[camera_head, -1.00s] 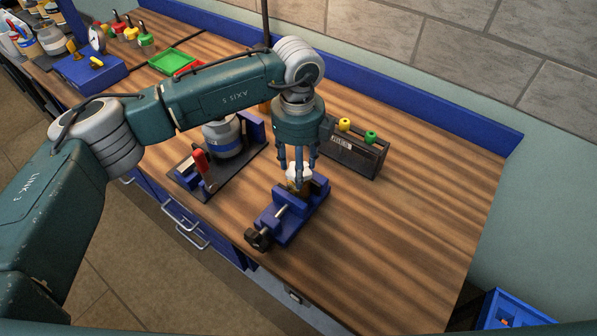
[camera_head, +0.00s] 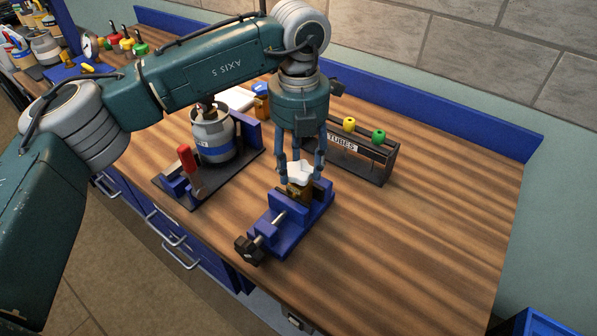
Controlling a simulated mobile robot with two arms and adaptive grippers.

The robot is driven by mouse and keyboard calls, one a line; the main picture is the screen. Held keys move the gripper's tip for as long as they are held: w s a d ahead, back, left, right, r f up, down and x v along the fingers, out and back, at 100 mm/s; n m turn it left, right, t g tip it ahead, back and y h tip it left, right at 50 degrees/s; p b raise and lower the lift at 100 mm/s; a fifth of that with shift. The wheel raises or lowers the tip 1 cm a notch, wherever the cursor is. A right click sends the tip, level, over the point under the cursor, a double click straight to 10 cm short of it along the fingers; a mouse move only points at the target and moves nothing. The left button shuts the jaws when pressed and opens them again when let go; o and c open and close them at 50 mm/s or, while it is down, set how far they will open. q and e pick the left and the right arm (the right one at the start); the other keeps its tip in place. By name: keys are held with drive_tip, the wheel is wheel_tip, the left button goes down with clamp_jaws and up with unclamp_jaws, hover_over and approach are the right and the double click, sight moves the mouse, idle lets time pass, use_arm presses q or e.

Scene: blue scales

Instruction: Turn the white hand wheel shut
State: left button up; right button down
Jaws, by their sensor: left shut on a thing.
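The white hand wheel (camera_head: 300,172) sits on top of a brass valve body (camera_head: 299,190). The valve is clamped in a blue vise (camera_head: 287,222) near the front edge of the bench. My left gripper (camera_head: 301,175) points straight down over the vise, its fingers shut around the wheel's rim. Part of the wheel is hidden behind the fingers. My right gripper is not in view.
A black rack labelled TUBES (camera_head: 358,152) with yellow and green knobs stands just right of my gripper. A grey canister (camera_head: 213,135) and a red-handled clamp (camera_head: 188,163) stand to the left. The wooden bench (camera_head: 430,215) is clear at right.

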use_arm(q)
drive_tip(key=m+b, duration=0.2)
drive_tip(key=m, duration=0.2)
drive_tip(key=shift+w+d+m, duration=0.1)
drive_tip(key=shift+w+m, duration=0.05)
drive_tip(key=shift+m, duration=0.15)
drive_tip(key=m+b, duration=0.1)
drive_tip(key=m, duration=0.4)
drive_tip(key=shift+d+r+m+b, duration=0.1)
drive_tip(key=shift+m+b, duration=0.2)
drive_tip(key=m, duration=0.5)
drive_tip(key=shift+s, duration=0.3)
drive_tip(key=m, duration=0.4)
drive_tip(key=shift+s+m+b, duration=0.1)
drive_tip(key=shift+m+b, duration=0.2)
drive_tip(key=shift+m, duration=0.1)
drive_tip(key=shift+f+m, duration=0.2)
drive_tip(key=shift+m, duration=0.3)
drive_tip(key=shift+s, duration=0.15)
drive_tip(key=o, duration=1.1)
drive_tip(key=shift+d, duration=0.1)
